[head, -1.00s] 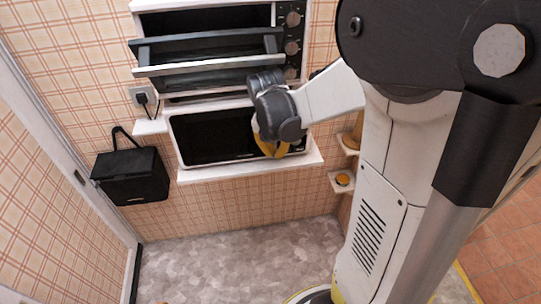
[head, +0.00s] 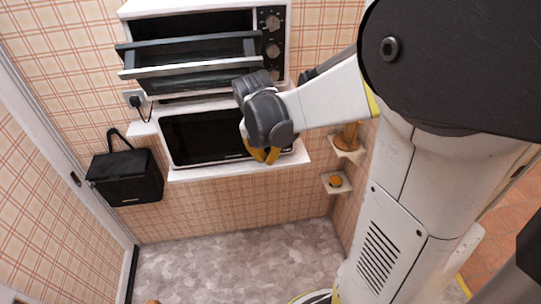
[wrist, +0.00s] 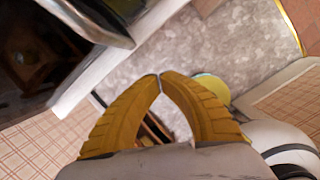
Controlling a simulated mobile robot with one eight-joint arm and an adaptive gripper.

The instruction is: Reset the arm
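My gripper (head: 260,156) has yellow ribbed fingers and hangs in front of the right part of the microwave in the head view. In the wrist view its two fingertips (wrist: 160,76) meet at a point, with nothing held between them. My arm reaches from the right side of the head view, bent, with the dark wrist just below the open oven door.
A toaster oven (head: 283,75) stands above with its door (head: 190,68) hanging open. A microwave (head: 205,138) sits on a white shelf (head: 215,172) below. A black box (head: 125,178) hangs left. Small corner shelves (head: 337,183) are at right. The grey floor (head: 235,250) is largely clear.

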